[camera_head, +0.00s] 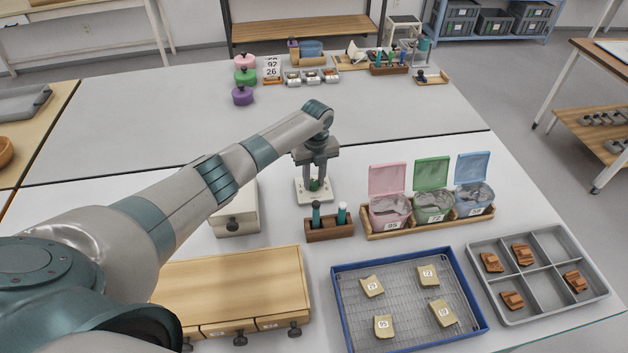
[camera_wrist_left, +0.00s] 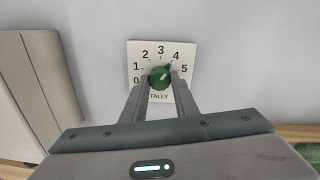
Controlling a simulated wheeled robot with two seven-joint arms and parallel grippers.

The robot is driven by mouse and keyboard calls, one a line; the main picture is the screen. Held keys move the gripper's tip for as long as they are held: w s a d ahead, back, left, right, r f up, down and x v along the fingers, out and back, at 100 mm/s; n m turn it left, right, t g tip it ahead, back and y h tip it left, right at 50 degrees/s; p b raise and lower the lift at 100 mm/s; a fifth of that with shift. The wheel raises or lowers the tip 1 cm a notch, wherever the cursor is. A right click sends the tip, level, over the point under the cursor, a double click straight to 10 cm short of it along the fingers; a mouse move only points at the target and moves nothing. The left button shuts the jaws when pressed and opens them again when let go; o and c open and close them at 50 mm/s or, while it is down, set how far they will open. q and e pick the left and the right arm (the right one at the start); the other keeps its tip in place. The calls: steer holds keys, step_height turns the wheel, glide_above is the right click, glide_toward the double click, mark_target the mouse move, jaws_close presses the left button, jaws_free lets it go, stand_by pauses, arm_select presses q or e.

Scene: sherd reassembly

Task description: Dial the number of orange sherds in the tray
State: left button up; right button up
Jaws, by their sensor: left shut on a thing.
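The tally dial is a white plate (camera_head: 301,193) with a green knob (camera_wrist_left: 159,78); the wrist view shows the numbers 0 to 5 around the knob. The knob's pale mark points up and right, roughly toward the 4. My left gripper (camera_head: 316,183) comes down from above and is shut on the knob, one finger on each side. The grey compartment tray (camera_head: 541,312) at the right holds several orange-brown sherds (camera_head: 523,254) in separate compartments, with some compartments empty. My right gripper is not in view.
A blue-rimmed tray (camera_head: 345,310) with a wire rack holds several tan numbered sherds (camera_head: 372,286). A wooden holder (camera_head: 330,231) stands just in front of the dial, with open pink, green and blue boxes (camera_head: 433,205) to its right. A wooden drawer unit (camera_head: 232,282) is at front left.

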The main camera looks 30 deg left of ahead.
mark_target(316, 183)
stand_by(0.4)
arm_select(q)
steer(key=o, duration=1.1)
steer(key=shift+r, duration=0.1)
steer(key=shift+r, duration=0.55)
steer(key=r+b, duration=0.1)
steer(key=r, duration=0.7)
steer(key=r+b, duration=0.2)
steer(key=r, duration=0.6)
steer(key=shift+w+d+r+b, duration=0.1)
steer(key=shift+w+d+b, duration=0.1)
steer(key=shift+b, duration=0.1)
steer(key=shift+d, duration=0.1)
